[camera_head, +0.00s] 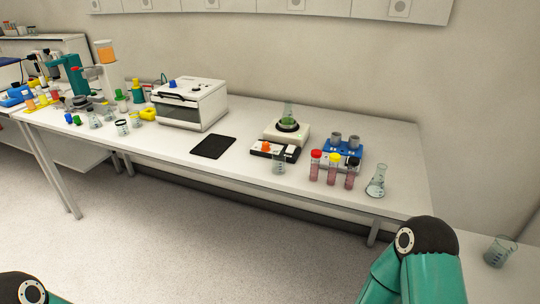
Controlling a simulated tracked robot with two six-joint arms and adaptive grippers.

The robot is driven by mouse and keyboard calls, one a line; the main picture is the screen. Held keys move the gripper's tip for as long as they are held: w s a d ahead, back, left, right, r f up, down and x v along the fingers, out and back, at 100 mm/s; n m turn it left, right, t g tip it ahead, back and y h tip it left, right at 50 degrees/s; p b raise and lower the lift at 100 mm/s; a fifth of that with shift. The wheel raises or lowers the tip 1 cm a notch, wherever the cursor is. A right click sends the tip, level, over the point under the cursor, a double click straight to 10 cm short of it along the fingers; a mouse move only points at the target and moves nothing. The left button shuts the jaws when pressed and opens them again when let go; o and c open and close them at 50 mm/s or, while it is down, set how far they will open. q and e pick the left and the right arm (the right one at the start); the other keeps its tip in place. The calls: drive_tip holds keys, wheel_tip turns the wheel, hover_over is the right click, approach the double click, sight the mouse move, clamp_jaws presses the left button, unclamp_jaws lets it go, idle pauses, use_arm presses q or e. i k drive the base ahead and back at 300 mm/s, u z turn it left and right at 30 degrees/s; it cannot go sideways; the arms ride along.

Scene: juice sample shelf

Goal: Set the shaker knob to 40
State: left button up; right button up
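What looks like the shaker (300,132) stands on the long white bench, right of the middle. It is a low pale box with a dark round top holding a flask of green liquid (288,112). An orange knob (266,146) sits at its front left, over a black and white front panel. The knob's scale and setting are too small to read. Only teal and black links of my arms show, at the bottom left and bottom right. Both grippers are out of the picture.
Close in front of the shaker stands a beaker (279,164). To its right are tubes with red and yellow caps (333,168), a blue device (341,146) and a conical flask (376,183). A black mat (213,147) and white oven-like box (190,105) lie left.

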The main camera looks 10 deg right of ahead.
sight(266, 147)
drive_tip(key=z, duration=0.4)
drive_tip(key=k, duration=0.1)
drive_tip(key=z, duration=0.15)
drive_tip(key=i, duration=0.95)
drive_tip(key=u, duration=0.5)
